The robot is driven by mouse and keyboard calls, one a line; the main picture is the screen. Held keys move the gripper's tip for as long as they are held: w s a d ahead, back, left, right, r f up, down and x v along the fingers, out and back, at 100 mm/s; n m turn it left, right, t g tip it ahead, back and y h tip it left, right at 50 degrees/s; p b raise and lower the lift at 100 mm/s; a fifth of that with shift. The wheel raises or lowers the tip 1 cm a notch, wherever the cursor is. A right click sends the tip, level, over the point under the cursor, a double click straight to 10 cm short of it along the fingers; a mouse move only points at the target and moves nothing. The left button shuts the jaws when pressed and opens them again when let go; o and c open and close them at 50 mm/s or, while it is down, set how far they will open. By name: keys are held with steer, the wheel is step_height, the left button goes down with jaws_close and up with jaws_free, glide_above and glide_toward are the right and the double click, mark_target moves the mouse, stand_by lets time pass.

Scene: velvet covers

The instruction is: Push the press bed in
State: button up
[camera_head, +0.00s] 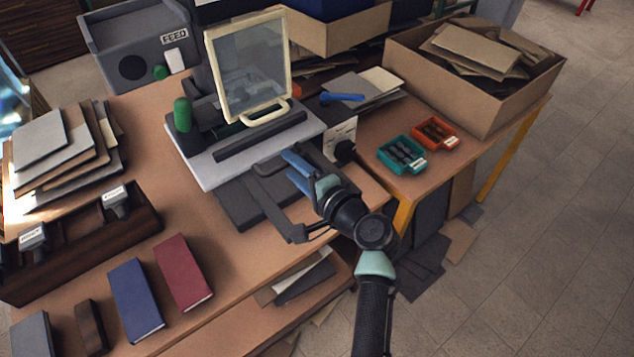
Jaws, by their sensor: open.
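The press (210,165) stands on the wooden table, with a light grey base, a green knob and a clear guard (248,75) in a cream frame. The guard stands upright. The dark press bed (245,208) sticks out from the press toward the table's front edge. A dark bracket-like bar (282,222) lies at its front right; part of it is behind my arm. My gripper (291,171), with blue fingers, is open and appears empty. It is over the bed's right part; I cannot tell whether it touches.
A blue book (136,300) and a red book (183,272) lie at front left, near a dark wooden rack (90,240). Teal (402,154) and orange (436,133) trays and a cardboard box (470,85) are on the right.

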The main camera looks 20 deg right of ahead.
steer(key=v, duration=1)
steer(key=shift+s, duration=0.15)
